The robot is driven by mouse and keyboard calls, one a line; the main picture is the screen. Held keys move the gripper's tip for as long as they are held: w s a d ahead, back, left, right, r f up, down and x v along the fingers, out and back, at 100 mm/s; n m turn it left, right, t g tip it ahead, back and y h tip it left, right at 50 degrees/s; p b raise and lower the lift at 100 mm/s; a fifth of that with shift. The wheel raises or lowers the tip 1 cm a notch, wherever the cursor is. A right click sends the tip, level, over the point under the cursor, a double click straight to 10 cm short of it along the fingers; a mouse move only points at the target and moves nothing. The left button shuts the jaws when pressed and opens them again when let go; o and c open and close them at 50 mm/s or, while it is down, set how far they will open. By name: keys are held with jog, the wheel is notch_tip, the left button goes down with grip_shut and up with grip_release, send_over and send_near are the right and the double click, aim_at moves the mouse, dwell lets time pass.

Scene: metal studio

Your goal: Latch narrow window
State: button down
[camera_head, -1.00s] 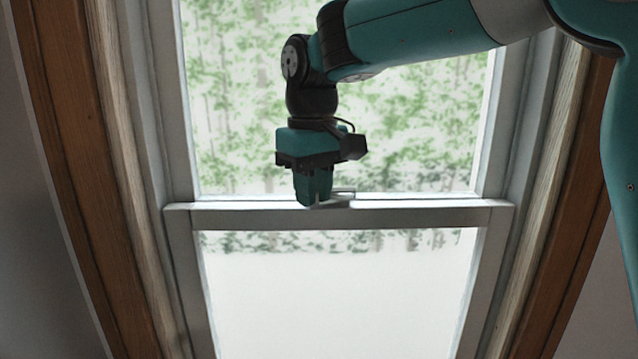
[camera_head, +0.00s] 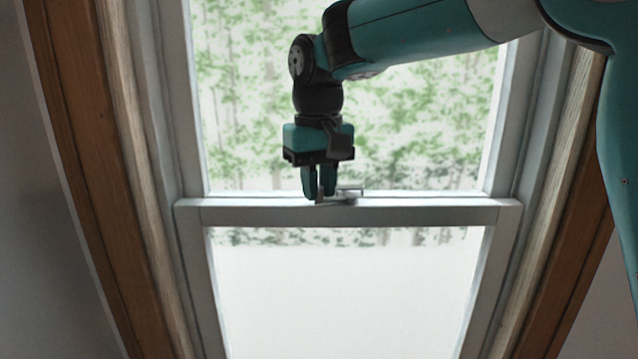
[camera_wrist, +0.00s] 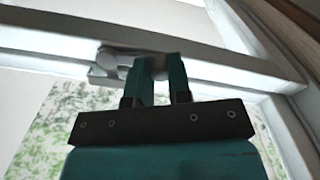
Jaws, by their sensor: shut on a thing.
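The narrow window has a grey-white frame, with a meeting rail (camera_head: 430,211) crossing it between the upper pane (camera_head: 420,120) and the lower pane (camera_head: 345,290). A small metal latch (camera_head: 345,195) sits on top of the rail near its middle. My gripper (camera_head: 319,197) points down at the rail and is shut on the latch's lever, at the latch's left part. In the wrist view the latch (camera_wrist: 118,62) lies against the rail, and my two fingers (camera_wrist: 160,72) cover part of it. The lever between the fingers is mostly hidden.
Wooden trim (camera_head: 85,150) lines the left side of the window and more wooden trim (camera_head: 560,250) lines the right. Trees show through the upper pane. The rail to the right of the latch is clear.

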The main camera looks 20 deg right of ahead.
jog(key=c, duration=1.1)
grip_release()
jog(key=shift+o, duration=0.2)
notch_tip(320, 180, up, 12)
jog(key=b, duration=0.2)
